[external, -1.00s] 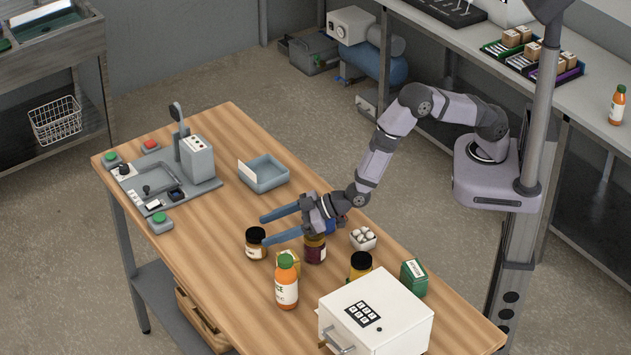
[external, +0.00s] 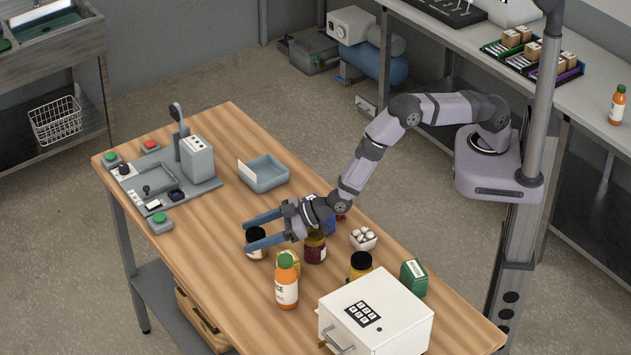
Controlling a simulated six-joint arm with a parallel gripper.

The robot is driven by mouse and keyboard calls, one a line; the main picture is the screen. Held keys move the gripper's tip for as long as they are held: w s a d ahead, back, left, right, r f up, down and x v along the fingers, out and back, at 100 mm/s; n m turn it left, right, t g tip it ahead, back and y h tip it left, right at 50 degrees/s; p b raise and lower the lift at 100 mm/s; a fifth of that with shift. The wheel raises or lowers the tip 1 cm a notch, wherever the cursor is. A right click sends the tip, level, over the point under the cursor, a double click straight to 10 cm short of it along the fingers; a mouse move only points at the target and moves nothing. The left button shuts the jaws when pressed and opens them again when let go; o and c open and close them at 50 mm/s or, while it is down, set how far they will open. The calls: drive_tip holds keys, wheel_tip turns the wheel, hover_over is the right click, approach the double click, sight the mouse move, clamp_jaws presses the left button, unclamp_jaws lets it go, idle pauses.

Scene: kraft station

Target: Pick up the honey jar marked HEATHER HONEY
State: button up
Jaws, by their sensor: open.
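Several dark-lidded jars stand on the wooden table; their labels are too small to read here, so I cannot tell which is marked HEATHER HONEY. One jar (external: 256,251) with a pale label stands at the left, partly hidden behind my fingers. A second jar (external: 315,252) with a dark red label stands just right of it, below my wrist. A third jar (external: 360,266) with yellowish contents stands farther right behind the white box. My gripper (external: 247,233) is open, its two blue fingers spread on either side of the left jar's top in this view. Contact cannot be told.
A blue-grey tray (external: 264,176) lies behind; table left of the jars is clear.

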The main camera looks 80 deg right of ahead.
drive_tip(key=c, duration=1.4)
drive_tip(key=shift+r, duration=0.25)
drive_tip(key=shift+w+r+b, duration=0.1)
drive_tip(key=shift+r+b, duration=0.4)
drive_tip(key=shift+r, duration=0.25)
drive_tip(key=shift+r+b, duration=1.45)
drive_tip(key=shift+r, duration=2.6)
